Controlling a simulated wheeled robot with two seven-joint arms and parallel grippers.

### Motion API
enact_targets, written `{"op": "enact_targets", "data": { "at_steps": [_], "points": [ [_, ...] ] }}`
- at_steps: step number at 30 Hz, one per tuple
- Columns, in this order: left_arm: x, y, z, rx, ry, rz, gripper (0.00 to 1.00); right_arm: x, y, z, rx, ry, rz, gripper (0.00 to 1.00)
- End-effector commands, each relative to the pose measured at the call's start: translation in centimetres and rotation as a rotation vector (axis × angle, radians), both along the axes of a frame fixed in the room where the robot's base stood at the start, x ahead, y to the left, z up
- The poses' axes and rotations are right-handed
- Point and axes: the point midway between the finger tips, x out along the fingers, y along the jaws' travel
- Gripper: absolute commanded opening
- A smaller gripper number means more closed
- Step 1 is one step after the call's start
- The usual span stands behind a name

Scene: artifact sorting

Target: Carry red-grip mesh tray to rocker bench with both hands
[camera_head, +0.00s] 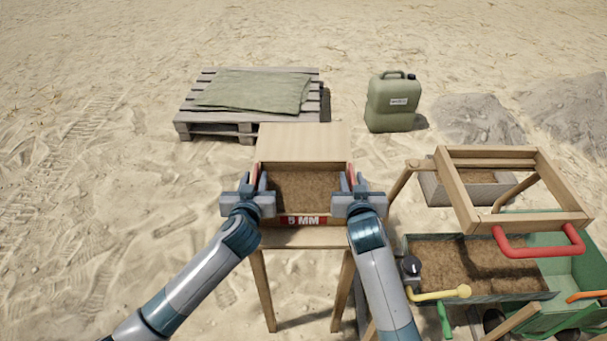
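The mesh tray (303,221) has wooden sides, a red "5 MM" label on its near side and brown soil inside. It is in the middle of the head view, on or just above a light wooden bench (303,141) with legs; I cannot tell if they touch. Red grips show at its left and right sides. My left gripper (258,186) is shut on the left grip and my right gripper (351,186) on the right grip. The fingers partly hide the grips. I cannot tell for certain which stand is the rocker bench.
At right, a wooden frame with a red handle (540,250) stands over a soil-filled trough (455,262) and a green barrow (580,262). A pallet (215,128) with a green cloth and a green jerrycan (393,108) stand behind. Sand at left is clear.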

Motion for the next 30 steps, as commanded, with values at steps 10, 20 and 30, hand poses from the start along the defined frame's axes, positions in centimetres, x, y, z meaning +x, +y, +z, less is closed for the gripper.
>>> {"op": "enact_targets", "data": {
  "at_steps": [10,20,30],
  "points": [
    [-0.3,-0.2,0.1,-0.002,0.0,-0.004,0.26,0.0,0.2,0.1,0.002,-0.001,0.003,0.26],
    [-3.4,-0.3,1.0,-0.004,0.001,-0.004,0.26,0.0,0.2,0.1,0.002,-0.001,0.003,0.26],
    [-9.0,-0.2,2.8,-0.004,0.0,-0.002,0.26,0.0,0.2,0.1,0.002,-0.001,0.003,0.26]
  ]
}}
